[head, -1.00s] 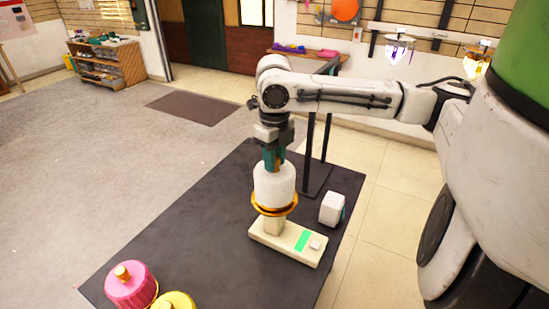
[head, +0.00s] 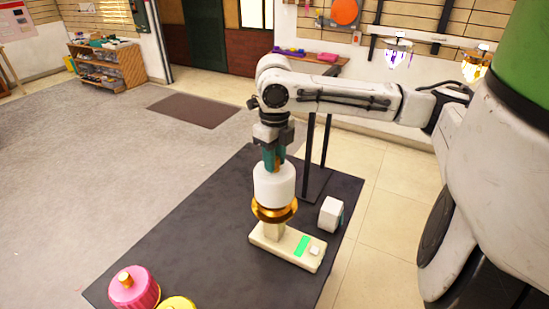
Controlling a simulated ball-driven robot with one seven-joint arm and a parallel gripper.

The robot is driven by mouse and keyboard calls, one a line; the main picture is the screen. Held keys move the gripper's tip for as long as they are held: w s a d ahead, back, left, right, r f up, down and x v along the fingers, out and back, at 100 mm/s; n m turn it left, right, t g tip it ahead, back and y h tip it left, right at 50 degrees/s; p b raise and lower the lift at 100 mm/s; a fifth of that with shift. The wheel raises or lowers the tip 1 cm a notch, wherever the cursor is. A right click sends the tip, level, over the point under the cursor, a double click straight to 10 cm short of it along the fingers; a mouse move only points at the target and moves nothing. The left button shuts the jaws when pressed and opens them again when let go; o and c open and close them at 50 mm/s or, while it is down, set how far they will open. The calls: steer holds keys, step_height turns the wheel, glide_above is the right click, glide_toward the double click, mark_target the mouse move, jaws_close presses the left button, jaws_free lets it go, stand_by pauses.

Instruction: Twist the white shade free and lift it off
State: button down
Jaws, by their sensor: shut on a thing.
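The white shade (head: 274,184) is an upright white cylinder. It sits at a gold collar (head: 274,211) above a cream base (head: 269,235) on the dark table. The base has a green patch (head: 302,245) and a small white block on top. My gripper (head: 272,165) points straight down from above, its teal fingers shut at the top of the shade. The exact contact is too small to make out. Whether the shade is clear of the collar cannot be told.
A white box (head: 331,214) stands right of the base on the dark table (head: 200,250). A pink lidded container (head: 134,288) and a yellow one (head: 178,303) stand at the front left. A dark stand (head: 318,170) rises behind. The table's left middle is clear.

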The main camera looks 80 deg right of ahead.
steer(key=shift+r, duration=0.15)
steer(key=shift+r+p, duration=3.1)
steer(key=shift+r, duration=0.6)
